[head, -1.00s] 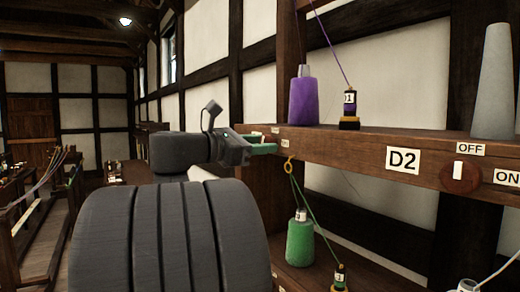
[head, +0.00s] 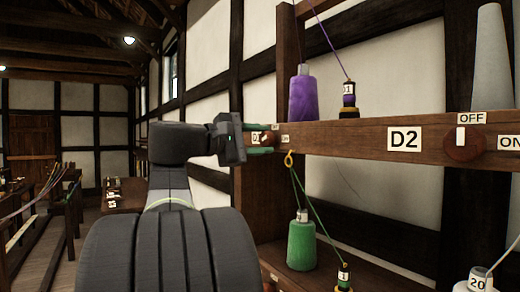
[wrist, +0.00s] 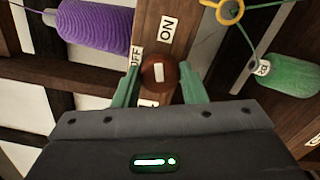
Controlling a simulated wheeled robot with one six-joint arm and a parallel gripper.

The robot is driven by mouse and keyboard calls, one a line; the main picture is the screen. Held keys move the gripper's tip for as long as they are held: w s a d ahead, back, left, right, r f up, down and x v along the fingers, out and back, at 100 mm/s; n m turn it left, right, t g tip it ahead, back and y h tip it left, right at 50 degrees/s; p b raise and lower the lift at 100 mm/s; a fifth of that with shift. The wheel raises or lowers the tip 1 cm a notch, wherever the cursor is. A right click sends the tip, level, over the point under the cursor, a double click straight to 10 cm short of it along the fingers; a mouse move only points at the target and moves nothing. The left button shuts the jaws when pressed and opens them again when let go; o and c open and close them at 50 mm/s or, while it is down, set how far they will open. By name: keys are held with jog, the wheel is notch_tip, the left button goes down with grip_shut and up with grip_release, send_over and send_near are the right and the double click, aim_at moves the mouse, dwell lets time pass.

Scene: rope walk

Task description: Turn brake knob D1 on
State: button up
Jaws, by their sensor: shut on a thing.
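Brake knob D1 is a round brown knob (wrist: 150,78) with a white mark, set in the dark wooden rail. In the wrist view its mark runs roughly along the rail, towards the ON label (wrist: 167,30). The OFF label (wrist: 136,57) sits beside it, partly covered by a finger. My gripper (wrist: 160,87) is shut on the knob, with one green finger on each side. In the head view my gripper (head: 262,140) reaches the rail from the left and partly hides the knob and its label.
Knob D2 (head: 464,143) is further right on the rail, its mark upright towards OFF. A purple bobbin (head: 303,98) stands on the rail. A yellow ring (head: 289,158) with green yarn hangs just below my fingers, above a green bobbin (head: 301,245).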

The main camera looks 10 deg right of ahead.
jog(key=shift+f+m+b, duration=0.1)
jog(key=shift+m+b, duration=0.9)
jog(key=shift+m, duration=0.9)
jog(key=o, duration=1)
jog(key=shift+c, duration=0.2)
jog(key=shift+a, duration=0.1)
jog(key=b+v, duration=0.1)
jog(key=v, duration=1.2)
jog(key=shift+a, duration=0.3)
jog(key=shift+s+d, duration=0.1)
jog(key=p+x, duration=0.1)
jog(key=x, duration=1.2)
jog(key=shift+d, duration=0.35)
